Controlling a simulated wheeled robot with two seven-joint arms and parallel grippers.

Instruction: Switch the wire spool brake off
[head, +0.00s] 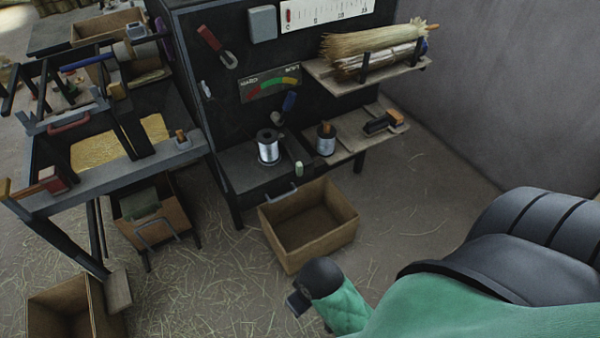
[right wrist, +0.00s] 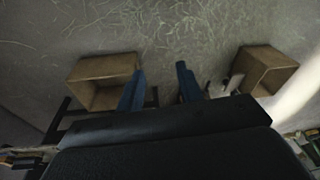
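A wire spool (head: 268,150) with silvery wire stands on the dark bench. A second spool (head: 326,142) stands to its right on the wooden shelf. A small pale green piece (head: 299,168) is right of the first spool. I cannot tell which part is the brake, or its setting. My right arm comes in from the lower right, well short of the bench. The right wrist view shows my right gripper (right wrist: 160,68) with its blue fingers apart and nothing between them.
An empty wooden crate (head: 308,222) stands on the floor in front of the bench. A work frame (head: 120,170) with a straw-filled tray stands at left. Bundles of bristle (head: 372,42) lie on the upper shelf. A grey wall closes off the right. Straw-strewn floor is open in front.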

